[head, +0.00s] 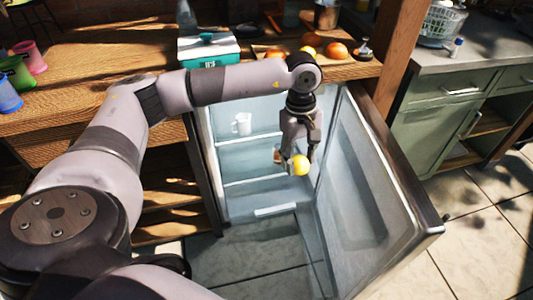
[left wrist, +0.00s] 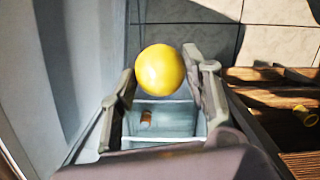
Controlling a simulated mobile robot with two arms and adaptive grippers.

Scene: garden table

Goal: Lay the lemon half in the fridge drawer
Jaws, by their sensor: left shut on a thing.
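My left gripper (head: 298,160) is shut on the yellow lemon half (head: 299,165), held in the air in front of the open fridge. The left wrist view shows the lemon half (left wrist: 160,71) between the fingertips of the left gripper (left wrist: 163,78), its round yellow side visible. The fridge (head: 250,158) has pale shelves. A white handle-like bar (head: 275,210) is low in it, seemingly on the drawer; how far the drawer is out I cannot tell. Below the lemon half, the left wrist view shows a pale compartment (left wrist: 165,131) with a small brown thing in it. My right gripper is not in view.
The fridge door (head: 370,190) stands open on the right, close to my gripper. A white mug (head: 241,124) stands on a shelf. The wooden counter (head: 110,85) above holds a teal-and-white box (head: 208,50) and orange fruit (head: 336,50). Tiled floor (head: 480,235) is clear at right.

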